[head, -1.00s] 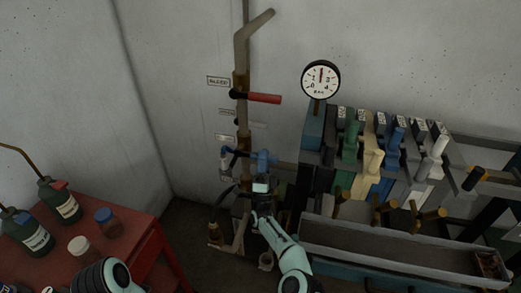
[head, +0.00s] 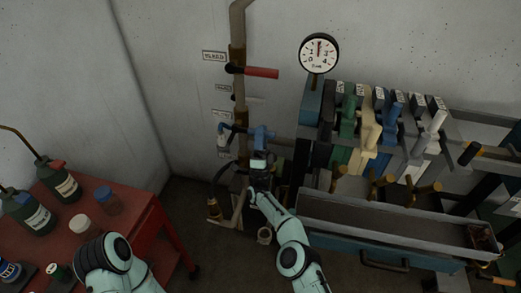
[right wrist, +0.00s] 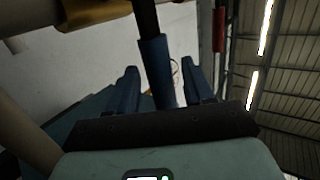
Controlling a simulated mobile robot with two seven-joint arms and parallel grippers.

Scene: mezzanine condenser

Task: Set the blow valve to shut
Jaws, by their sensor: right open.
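A vertical pipe (head: 239,110) on the wall carries lever valves. One has a red grip (head: 262,72) pointing right; a lower one has a black lever with a blue grip (head: 222,135) at the pipe's left. The tags beside them are too small to read, so I cannot tell which is the blow valve. My right gripper (head: 262,134) is just right of the lower valve, fingers open. In the right wrist view a blue grip (right wrist: 155,65) on a dark rod appears between the open fingers (right wrist: 163,85); I cannot tell whether they touch it. My left gripper is out of view.
A round gauge (head: 318,53) and a row of coloured levers (head: 368,125) stand to the right, above a long grey trough (head: 385,225). A red table (head: 150,225) with bottles and jars is at the left.

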